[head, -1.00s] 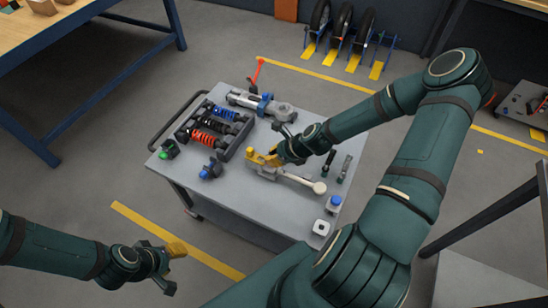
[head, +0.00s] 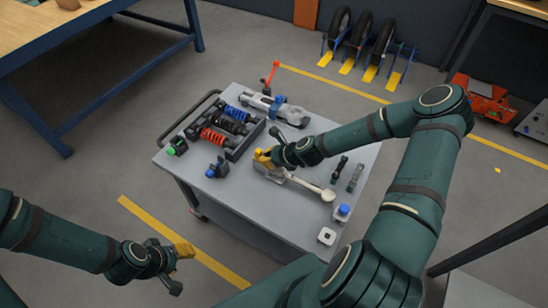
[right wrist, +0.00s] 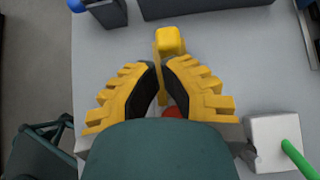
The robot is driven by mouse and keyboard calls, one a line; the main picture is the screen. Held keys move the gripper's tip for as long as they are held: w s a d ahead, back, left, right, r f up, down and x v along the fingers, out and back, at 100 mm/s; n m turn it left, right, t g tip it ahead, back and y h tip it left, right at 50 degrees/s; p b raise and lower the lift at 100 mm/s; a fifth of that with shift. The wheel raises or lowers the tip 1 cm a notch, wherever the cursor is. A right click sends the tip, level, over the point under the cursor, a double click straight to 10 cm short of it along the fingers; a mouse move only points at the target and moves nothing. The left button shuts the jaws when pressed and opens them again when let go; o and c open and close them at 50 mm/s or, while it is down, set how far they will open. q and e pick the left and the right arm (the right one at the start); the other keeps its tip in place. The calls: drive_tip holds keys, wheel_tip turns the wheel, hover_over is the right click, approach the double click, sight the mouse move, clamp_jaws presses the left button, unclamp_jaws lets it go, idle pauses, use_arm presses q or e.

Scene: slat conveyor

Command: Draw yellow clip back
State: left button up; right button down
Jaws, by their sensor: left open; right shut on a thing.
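The yellow clip (right wrist: 170,40) is in the right wrist view, a block on a short stem that runs down between my fingertips. In the head view a yellow part, clip or fingers, shows at the left end of a grey tool with a pale round knob (head: 328,195) on the cart. My right gripper (right wrist: 161,67) has yellow fingers with black pads, shut on the clip's stem. A small red part (right wrist: 172,112) shows between the fingers; the rest is hidden by my wrist. My left gripper (head: 178,262) is open and empty, left of the cart over the floor.
The grey cart top (head: 262,215) bears a dark tray (head: 236,150) of coil shocks and a silver cylinder (head: 270,104) behind. A blue-knobbed part (head: 217,168) stands left of the clip.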

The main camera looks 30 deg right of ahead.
drive_tip(key=shift+w+a+f, duration=0.1)
drive_tip(key=shift+w+f, duration=0.1)
